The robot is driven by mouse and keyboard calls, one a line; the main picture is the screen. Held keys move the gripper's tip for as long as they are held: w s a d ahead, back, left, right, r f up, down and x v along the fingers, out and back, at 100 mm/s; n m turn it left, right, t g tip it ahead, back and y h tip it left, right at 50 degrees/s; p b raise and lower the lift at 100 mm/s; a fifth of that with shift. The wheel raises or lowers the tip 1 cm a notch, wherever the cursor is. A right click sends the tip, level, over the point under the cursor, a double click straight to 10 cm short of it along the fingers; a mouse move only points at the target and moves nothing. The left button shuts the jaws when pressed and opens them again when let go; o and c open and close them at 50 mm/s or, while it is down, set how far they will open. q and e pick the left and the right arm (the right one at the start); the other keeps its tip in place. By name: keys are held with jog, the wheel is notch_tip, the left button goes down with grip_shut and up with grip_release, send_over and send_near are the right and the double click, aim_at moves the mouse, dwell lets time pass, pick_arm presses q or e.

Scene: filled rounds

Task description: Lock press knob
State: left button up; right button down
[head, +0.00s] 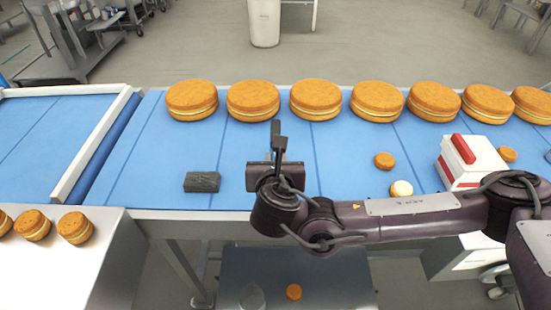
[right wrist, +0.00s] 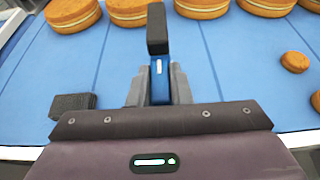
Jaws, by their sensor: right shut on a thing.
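My right gripper (head: 277,158) reaches in from the right over the middle of the blue belt. In the right wrist view its grey fingers (right wrist: 160,85) are shut on a narrow black-and-blue piece (right wrist: 157,35), which has a black upper end and a small white mark on its blue part. In the head view this piece shows as a dark upright shape (head: 277,135); I cannot tell whether it is loose or fixed, or whether it is the press knob. No press is clearly recognisable. My left gripper is not in view.
Several filled rounds (head: 315,97) line the belt's far side. A dark grey block (head: 202,182) lies left of my gripper, also in the right wrist view (right wrist: 73,105).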

jog(key=shift+a+f+m+h+b, duration=0.1)
jog(key=shift+f+m+h+b, duration=0.15)
jog(key=shift+m+h+b, duration=0.75)
jog(key=shift+m+h, duration=0.1)
jog(key=shift+h, duration=0.2)
jog(key=shift+r+m+g+h, duration=0.2)
jog(key=shift+m+g+h, duration=0.4)
jog(key=shift+m+h, duration=0.65)
jog(key=c, duration=1.3)
grip_release()
